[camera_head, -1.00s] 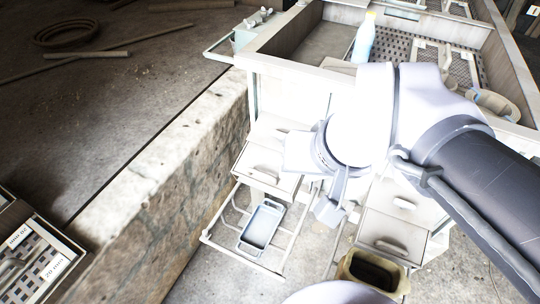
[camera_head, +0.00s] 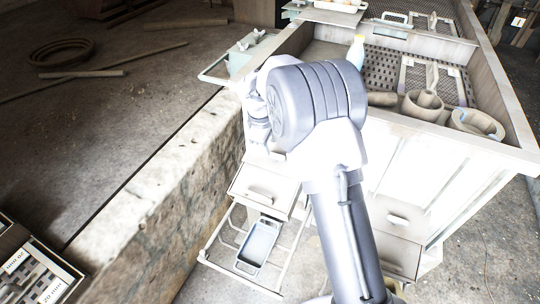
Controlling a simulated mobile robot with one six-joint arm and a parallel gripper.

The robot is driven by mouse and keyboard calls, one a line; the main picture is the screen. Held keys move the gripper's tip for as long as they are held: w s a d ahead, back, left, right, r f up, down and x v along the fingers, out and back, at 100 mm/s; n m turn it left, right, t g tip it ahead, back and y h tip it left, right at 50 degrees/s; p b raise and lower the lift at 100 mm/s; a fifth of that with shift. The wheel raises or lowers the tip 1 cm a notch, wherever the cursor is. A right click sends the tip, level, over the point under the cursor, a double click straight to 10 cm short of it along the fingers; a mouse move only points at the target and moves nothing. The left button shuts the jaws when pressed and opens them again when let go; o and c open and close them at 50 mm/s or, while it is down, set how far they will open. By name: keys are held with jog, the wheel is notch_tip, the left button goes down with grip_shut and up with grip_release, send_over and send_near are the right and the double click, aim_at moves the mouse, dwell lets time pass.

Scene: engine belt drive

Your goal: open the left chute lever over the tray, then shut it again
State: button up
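A small grey-blue tray (camera_head: 258,243) sits on a wire rack below the left chute front. The left chute front (camera_head: 281,194) is a pale panel at the lower left of the bench. A pale bar handle (camera_head: 261,195), perhaps the left lever, lies across it and is in clear view. I cannot tell whether that chute is open or shut. My arm stands in front of the bench, with its wrist near the bench's left corner. My gripper is hidden behind the arm, so its fingers do not show.
A second pale front with a bar handle (camera_head: 398,220) is at the right. The bench top (camera_head: 455,148) holds a bottle (camera_head: 356,52), a roller and pulley-like rings (camera_head: 477,122). A rough stone wall (camera_head: 160,190) runs along the left. The floor around the rack is open.

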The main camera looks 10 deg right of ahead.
aim_at(271, 153)
jog(key=b+x, duration=0.1)
jog(key=x, duration=0.4)
jog(key=shift+f, duration=0.25)
grip_shut()
